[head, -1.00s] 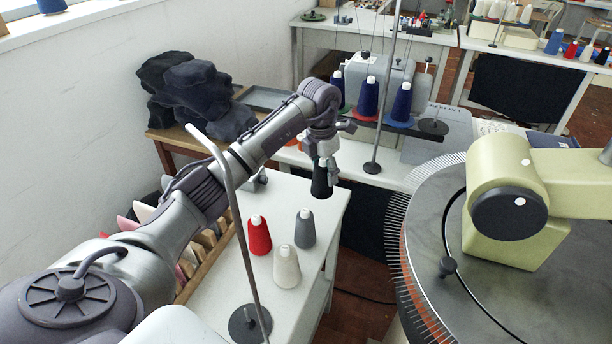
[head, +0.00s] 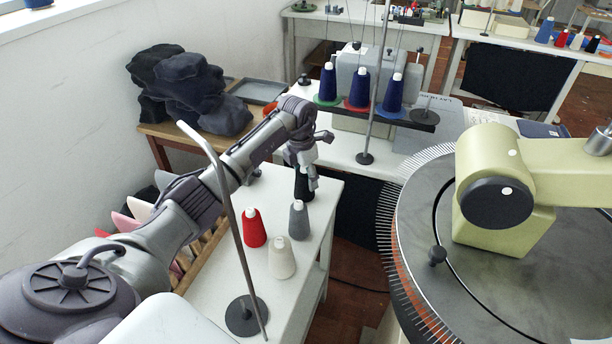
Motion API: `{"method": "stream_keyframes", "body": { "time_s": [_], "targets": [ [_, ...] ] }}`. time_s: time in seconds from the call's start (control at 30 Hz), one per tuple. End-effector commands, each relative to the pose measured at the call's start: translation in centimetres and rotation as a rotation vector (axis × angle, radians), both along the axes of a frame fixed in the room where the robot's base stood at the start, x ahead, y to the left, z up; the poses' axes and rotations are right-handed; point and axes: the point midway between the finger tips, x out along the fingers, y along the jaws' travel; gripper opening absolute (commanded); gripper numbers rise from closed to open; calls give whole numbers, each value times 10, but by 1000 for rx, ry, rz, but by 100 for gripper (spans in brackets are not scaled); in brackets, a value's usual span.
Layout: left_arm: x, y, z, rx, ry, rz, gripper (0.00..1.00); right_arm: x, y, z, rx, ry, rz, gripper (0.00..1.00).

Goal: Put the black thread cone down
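The black thread cone (head: 302,190) stands upright at the far end of the white table (head: 213,290), behind the other cones. Its base looks to be at the table top, but I cannot tell for sure whether it touches. My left gripper (head: 306,177) points down over the cone with its fingers around the upper part, and it looks shut on it. The gripper hides the cone's top. My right gripper is out of view.
A red cone (head: 254,229), a grey cone (head: 299,221) and a white cone (head: 281,259) stand close in front. A thread stand (head: 240,316) rises at the near edge. A round machine (head: 420,225) is to the right.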

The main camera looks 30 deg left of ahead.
Motion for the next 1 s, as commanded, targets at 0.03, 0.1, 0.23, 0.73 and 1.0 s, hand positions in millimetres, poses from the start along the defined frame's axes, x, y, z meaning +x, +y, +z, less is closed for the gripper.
{"method": "stream_keyframes", "body": {
  "time_s": [0.03,0.1,0.23,0.73,1.0],
  "targets": [
    [0,0,0,0,0,0,62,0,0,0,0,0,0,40],
    [0,0,0,0,0,0,74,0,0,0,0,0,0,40],
    [0,0,0,0,0,0,79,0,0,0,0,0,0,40],
    [-3,2,38,2,-4,-1,79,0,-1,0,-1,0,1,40],
    [-10,5,95,2,-4,0,79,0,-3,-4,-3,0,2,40]
  ]
}}
